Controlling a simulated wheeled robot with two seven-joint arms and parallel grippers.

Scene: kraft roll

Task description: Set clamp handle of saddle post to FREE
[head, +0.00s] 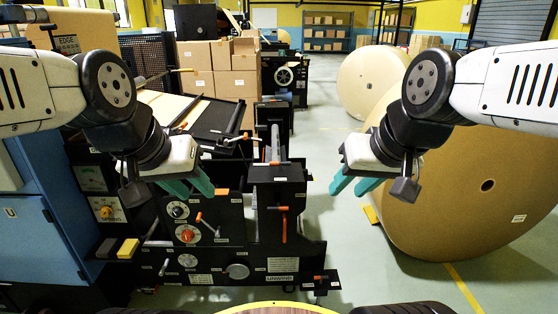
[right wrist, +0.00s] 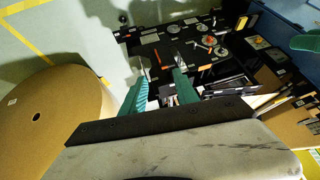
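A black post (head: 276,174) with a block-shaped top stands in the middle of the unwind machine in the head view. An orange-tipped handle (head: 284,226) hangs straight down on its front face; I take it as the clamp handle. It also seems to show as a thin orange bar (right wrist: 157,56) in the right wrist view. The labels near it are too small to read. My left gripper (head: 190,187) is open and empty, left of the post above the dial panel. My right gripper (head: 354,187) is open and empty, right of the post and apart from it.
A panel with dials (head: 188,233) and small orange levers is left of the post. Another orange-ended lever (head: 320,279) sits low right. A large kraft roll (head: 470,190) stands on the right. Open floor (head: 360,262) lies between it and the machine. A blue cabinet (head: 30,240) is at left.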

